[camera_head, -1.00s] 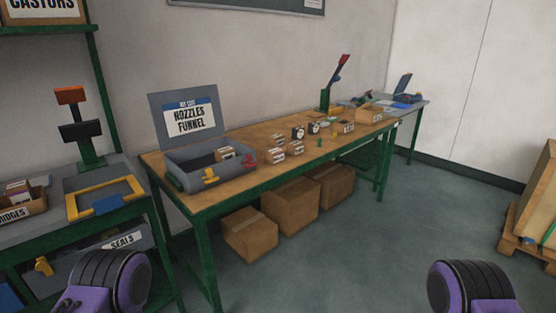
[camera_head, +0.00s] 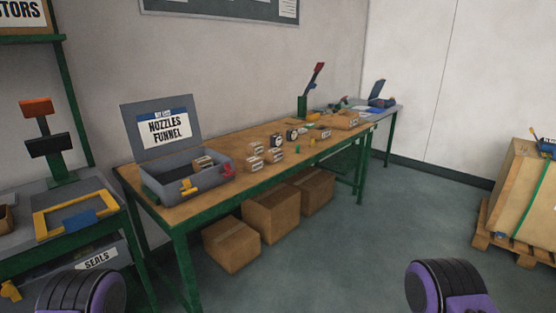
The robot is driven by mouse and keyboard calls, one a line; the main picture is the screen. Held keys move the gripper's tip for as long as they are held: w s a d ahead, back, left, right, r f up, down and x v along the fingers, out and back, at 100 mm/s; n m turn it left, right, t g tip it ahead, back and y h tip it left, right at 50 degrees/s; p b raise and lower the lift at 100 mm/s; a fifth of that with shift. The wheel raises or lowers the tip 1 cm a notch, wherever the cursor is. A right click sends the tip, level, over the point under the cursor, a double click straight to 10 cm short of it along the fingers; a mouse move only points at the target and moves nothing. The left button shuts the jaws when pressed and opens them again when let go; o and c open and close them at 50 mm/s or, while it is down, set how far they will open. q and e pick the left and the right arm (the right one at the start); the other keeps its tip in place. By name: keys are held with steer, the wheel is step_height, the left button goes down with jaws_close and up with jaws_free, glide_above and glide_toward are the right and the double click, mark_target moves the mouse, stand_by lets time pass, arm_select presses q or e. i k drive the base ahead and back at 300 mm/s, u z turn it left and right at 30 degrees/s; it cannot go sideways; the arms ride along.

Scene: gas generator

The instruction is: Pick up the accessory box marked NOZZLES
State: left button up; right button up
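An open grey case (camera_head: 198,180) stands on the near end of the wooden-topped workbench. The sign on its raised lid (camera_head: 164,130) reads "NOZZLES FUNNEL". A small labelled box (camera_head: 203,163) lies inside the case. Just right of the case stand several small labelled boxes, among them a front one (camera_head: 254,164) and a right one (camera_head: 275,154). Their print is too small to read, so I cannot tell which is marked NOZZLES. Parts of my two arms show at the bottom edge. Neither gripper is in view.
The green-legged workbench (camera_head: 185,219) runs away to the right, with cardboard boxes (camera_head: 231,244) beneath. A shelf unit with a yellow frame (camera_head: 75,215) stands at left. A crate on a pallet (camera_head: 525,200) is at right. The floor in the middle is clear.

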mark_target(255, 163)
steer(key=z, duration=0.55)
steer(key=i, duration=1.95)
steer(key=u, duration=0.5)
